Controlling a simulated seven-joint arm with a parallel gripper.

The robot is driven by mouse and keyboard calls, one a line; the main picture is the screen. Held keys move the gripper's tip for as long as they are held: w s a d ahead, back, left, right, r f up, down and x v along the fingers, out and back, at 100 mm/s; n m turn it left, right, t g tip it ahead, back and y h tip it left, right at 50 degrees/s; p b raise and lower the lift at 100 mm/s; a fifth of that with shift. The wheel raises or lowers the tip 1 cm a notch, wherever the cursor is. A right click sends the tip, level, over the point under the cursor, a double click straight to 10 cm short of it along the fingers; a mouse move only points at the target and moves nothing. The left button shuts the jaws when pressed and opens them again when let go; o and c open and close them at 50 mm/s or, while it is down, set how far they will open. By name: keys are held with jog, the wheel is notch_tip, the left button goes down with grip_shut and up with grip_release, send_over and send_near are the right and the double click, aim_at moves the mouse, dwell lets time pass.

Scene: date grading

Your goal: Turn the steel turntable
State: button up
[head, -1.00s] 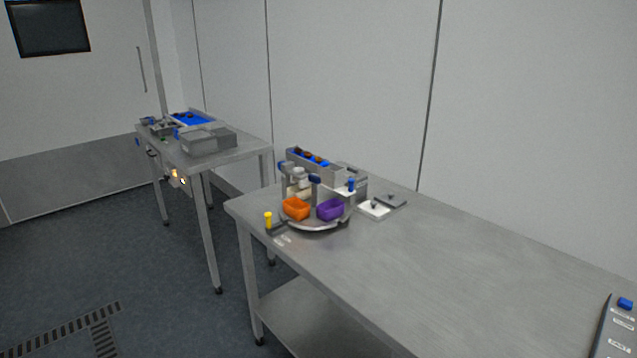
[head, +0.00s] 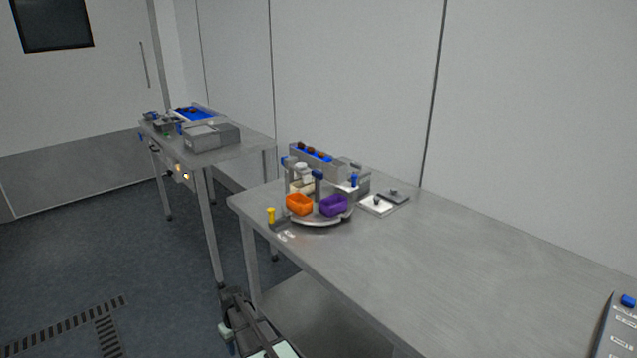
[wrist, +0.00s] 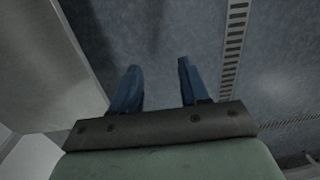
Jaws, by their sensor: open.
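The steel turntable (head: 318,221) sits near the left end of the closer steel table in the head view. An orange bin (head: 299,204) and a purple bin (head: 334,205) stand on its front side. Blue-topped posts and pale items stand behind the bins, partly hidden by them. My gripper (wrist: 156,84) shows in the wrist view with its two blue fingers apart and nothing between them. It points down at the floor beside a table edge, away from the turntable. In the head view, part of my arm shows low in front of the closer table; the fingertips cannot be made out there.
A yellow-topped peg (head: 271,215) stands left of the turntable. A grey rack with blue compartments (head: 317,158) is behind it, and white and grey plates (head: 378,204) lie to its right. The closer table (head: 450,270) has a wide bare top. A second table (head: 243,152) holds grey boxes.

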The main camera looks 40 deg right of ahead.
jog(key=w+d+r+t, duration=0.1)
jog(key=w+d+r, duration=0.4)
jog(key=w+r, duration=0.3)
jog(key=w+d+r+t, duration=0.2)
jog(key=w+d+r, duration=0.3)
jog(key=r, duration=0.5)
notch_tip(320, 180, up, 40)
jog(key=r+t, duration=0.1)
jog(key=t, duration=0.1)
send_over(318, 172)
jog(key=s, duration=0.5)
jog(key=shift+h, duration=0.3)
jog(key=x, duration=1.4)
jog(key=shift+s+f, duration=0.15)
jog(key=shift+s, duration=0.2)
jog(key=shift+c, duration=0.3)
grip_shut()
